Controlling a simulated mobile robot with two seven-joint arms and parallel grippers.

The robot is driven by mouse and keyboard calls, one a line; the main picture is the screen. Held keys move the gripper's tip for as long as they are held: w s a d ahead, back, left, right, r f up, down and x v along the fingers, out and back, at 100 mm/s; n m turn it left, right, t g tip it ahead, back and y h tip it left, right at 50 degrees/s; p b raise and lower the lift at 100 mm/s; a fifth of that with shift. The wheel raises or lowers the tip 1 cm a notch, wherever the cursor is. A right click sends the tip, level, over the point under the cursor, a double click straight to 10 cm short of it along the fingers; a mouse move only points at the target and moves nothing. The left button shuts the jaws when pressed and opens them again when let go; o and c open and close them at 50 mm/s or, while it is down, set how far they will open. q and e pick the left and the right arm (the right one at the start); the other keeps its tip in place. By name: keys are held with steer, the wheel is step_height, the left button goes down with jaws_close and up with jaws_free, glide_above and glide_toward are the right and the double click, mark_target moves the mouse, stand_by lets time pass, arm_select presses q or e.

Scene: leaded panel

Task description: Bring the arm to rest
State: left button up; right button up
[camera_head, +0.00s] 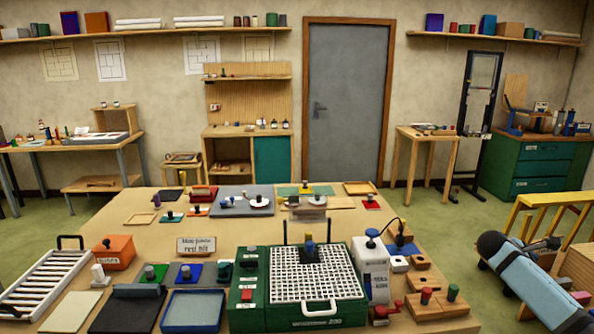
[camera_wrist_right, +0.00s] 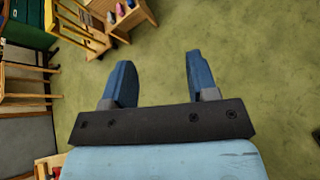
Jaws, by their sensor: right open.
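My right gripper (camera_wrist_right: 158,60) shows in the right wrist view with its two blue fingers spread apart. Nothing is between them, and they hang over the green floor. In the head view my right arm (camera_head: 535,285), light blue with a dark end, is at the lower right, beside the right edge of the work table (camera_head: 130,222) and apart from it. The fingers cannot be made out there. My left arm and gripper are in neither view.
The table carries a green machine with a white grid (camera_head: 318,275), a white bottle-like unit (camera_head: 374,272), a slatted rack (camera_head: 45,285) and small blocks. A yellow trestle (camera_head: 555,200) stands close to my right arm. Green floor (camera_wrist_right: 260,75) is open beneath the gripper.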

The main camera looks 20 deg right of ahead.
steer(key=w+a+r+m+t+y, duration=0.2)
steer(key=w+a+r+t+y, duration=0.15)
steer(key=w+t, duration=0.6)
steer(key=w+a+r+m+t+y, duration=0.2)
steer(key=w+a+r+t, duration=0.15)
steer(key=w+t, duration=0.55)
steer(key=s+a+f+g+y, duration=0.15)
steer(key=s+a+f, duration=0.25)
steer(key=a+f, duration=0.5)
steer(key=s+a+f+y, duration=0.2)
steer(key=s+a+f, duration=0.3)
steer(key=a+f, duration=0.3)
steer(key=s+a+f+y, duration=0.2)
steer(key=s+a+f, duration=0.2)
steer(key=a+f, duration=0.5)
steer(key=s+a+f+m+g+y, duration=0.1)
steer(key=s+a+f+y, duration=0.1)
steer(key=s+a, duration=0.9)
steer(key=s+a+f+m+g+y, duration=0.1)
steer(key=s+a+f, duration=0.3)
steer(key=s+a, duration=0.7)
steer(key=a+m+y, duration=0.1)
steer(key=a, duration=0.2)
steer(key=shift+s+a+f+m, duration=0.25)
steer(key=shift+a+f+m, duration=0.05)
steer(key=shift+a+f, duration=0.05)
